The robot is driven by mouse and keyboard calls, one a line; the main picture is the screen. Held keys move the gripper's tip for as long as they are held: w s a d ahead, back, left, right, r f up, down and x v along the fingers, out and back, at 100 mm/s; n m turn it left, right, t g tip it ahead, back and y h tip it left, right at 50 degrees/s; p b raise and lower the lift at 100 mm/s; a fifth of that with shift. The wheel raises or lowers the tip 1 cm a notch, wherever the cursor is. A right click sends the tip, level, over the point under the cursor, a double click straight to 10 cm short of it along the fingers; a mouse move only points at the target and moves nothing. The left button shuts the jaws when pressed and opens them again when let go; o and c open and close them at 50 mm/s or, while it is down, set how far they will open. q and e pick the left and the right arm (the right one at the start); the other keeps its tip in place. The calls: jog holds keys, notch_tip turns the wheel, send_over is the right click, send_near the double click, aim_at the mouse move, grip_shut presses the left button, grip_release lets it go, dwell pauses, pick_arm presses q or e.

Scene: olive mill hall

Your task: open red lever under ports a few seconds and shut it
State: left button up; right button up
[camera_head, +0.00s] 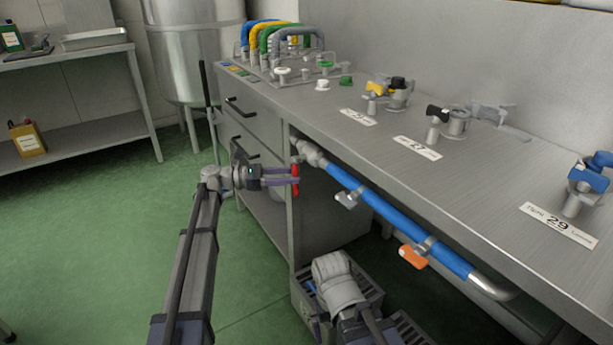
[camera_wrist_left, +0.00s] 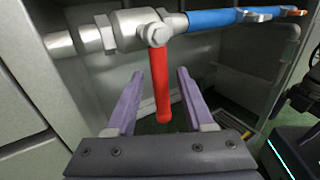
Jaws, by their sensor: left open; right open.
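The red lever (camera_head: 296,179) hangs down from a metal valve (camera_head: 311,154) at the left end of a blue pipe under the counter. In the left wrist view the red lever (camera_wrist_left: 161,88) points down, square to the pipe, below the valve (camera_wrist_left: 140,29). My left gripper (camera_head: 291,178) is at the lever. Its two purple fingers (camera_wrist_left: 157,95) are open, one on each side of the lever, with gaps visible. My right arm's pale wrist (camera_head: 338,283) is low, in front of a grey crate; its gripper is mostly hidden behind it.
The blue pipe (camera_head: 380,208) carries a grey lever (camera_head: 347,200) and an orange lever (camera_head: 413,256) farther right. Ports with coloured handles and number labels stand on the steel counter (camera_head: 465,180) above. A crate (camera_head: 372,282) stands below. Green floor (camera_head: 110,230) is clear at left.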

pick_arm(q)
jog(key=shift+w+d, duration=0.2)
jog(key=shift+d, duration=2.1)
grip_shut()
